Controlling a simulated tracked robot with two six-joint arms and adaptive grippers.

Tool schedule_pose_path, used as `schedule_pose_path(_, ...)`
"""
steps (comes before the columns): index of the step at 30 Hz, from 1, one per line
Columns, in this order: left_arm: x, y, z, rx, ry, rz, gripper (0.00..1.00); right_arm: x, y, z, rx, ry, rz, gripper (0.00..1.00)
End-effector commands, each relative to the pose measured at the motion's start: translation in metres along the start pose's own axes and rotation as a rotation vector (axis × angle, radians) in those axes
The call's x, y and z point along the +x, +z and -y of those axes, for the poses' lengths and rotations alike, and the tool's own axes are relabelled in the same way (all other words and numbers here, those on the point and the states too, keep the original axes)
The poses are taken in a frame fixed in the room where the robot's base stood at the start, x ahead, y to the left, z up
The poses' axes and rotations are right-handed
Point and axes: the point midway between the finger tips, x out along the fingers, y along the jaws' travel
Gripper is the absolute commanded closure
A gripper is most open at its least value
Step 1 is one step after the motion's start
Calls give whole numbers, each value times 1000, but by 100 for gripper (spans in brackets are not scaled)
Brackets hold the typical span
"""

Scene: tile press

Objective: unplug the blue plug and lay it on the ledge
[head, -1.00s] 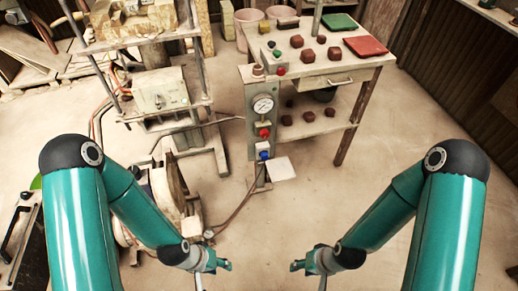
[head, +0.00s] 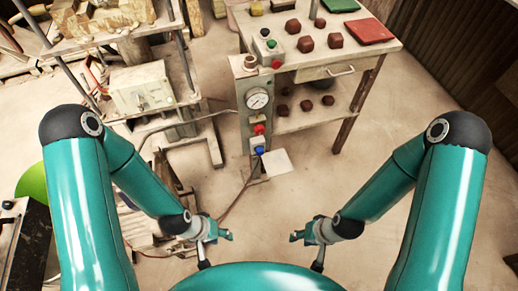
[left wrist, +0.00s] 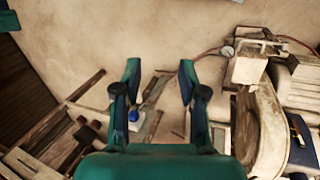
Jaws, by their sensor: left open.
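The blue plug (head: 259,150) sits low on the front of the grey panel (head: 257,120), below a red plug and a round gauge. A pale flat ledge (head: 277,161) sticks out just right of and below the blue plug. My left gripper (head: 216,250) is open and empty, in front of the panel and well short of it. In the left wrist view its spread fingers (left wrist: 159,68) have nothing between their tips, and a blue spot, likely the plug (left wrist: 133,116), shows beside the left finger. My right gripper (head: 307,250) looks open and empty, also apart from the panel.
The worktable (head: 352,58) holds brown lumps, a red tray (head: 370,31) and a button box (head: 268,45). A press frame with a pale box (head: 141,88) stands at the left. Cables (head: 238,196) hang below the panel. The floor to the right is clear.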

Motion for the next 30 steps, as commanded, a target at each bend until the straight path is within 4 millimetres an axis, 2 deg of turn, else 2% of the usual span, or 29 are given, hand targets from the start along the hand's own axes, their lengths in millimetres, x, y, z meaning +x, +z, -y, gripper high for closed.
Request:
schedule_pose_path(5, 0, 0, 0, 0, 0, 1, 57, 0, 0, 0, 0, 0, 0, 60)
schedule_pose_path(8, 3, -2, 0, 6, -1, -5, 40, 2, 0, -1, 0, 0, 0, 60)
schedule_pose_path(9, 6, -5, 1, 15, -2, -13, 33, 5, 0, -2, 0, 0, 0, 60)
schedule_pose_path(11, 15, -13, 2, 39, -5, -35, 33, 11, 0, -4, 0, 0, 0, 60)
schedule_pose_path(14, 40, -36, 4, 116, -18, -97, 33, 29, 0, -10, 0, 0, 0, 60)
schedule_pose_path(17, 76, -73, 4, 240, -48, -201, 33, 56, 0, -20, 0, 0, 0, 60)
schedule_pose_path(20, 120, -123, 0, 411, -110, -343, 33, 91, 0, -33, 0, 0, 0, 60)
schedule_pose_path(21, 138, -145, -2, 489, -146, -407, 33, 107, -1, -38, 0, 0, 0, 60)
schedule_pose_path(24, 176, -198, -14, 686, -265, -567, 33, 145, -1, -52, 0, 0, 0, 60)
schedule_pose_path(27, 207, -243, -28, 864, -416, -709, 33, 182, -1, -66, 0, 0, 0, 60)
schedule_pose_path(30, 231, -278, -44, 1020, -598, -828, 33, 218, -1, -79, 0, 0, 0, 60)
